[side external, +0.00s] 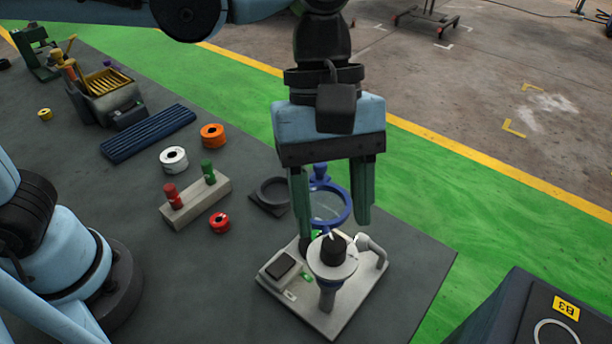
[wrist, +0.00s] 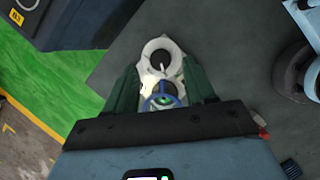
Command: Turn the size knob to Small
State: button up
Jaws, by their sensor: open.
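The size knob appears to be the black knob (side external: 333,250) on a round pale dial (side external: 322,268), raised on a post over a light base plate (side external: 338,318). It also shows in the wrist view (wrist: 161,59), just beyond the fingertips. A white pointer mark shows at the knob's edge; I cannot read any dial labels. My gripper (side external: 334,232) is open and empty, pointing down above the base plate. Its green fingers are wide apart, and the knob is not between them in the wrist view. My gripper also shows there (wrist: 161,80).
A blue ring (side external: 348,207) stands behind the dial, between the fingers in view. A grey bent handle (side external: 374,247) is right of the dial. A block with red and green pegs (side external: 192,206) and several rolls lie left. A dark box (side external: 545,312) stands front right.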

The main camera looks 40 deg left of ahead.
aim_at(334, 242)
jog(key=shift+x, duration=1.7)
grip_shut()
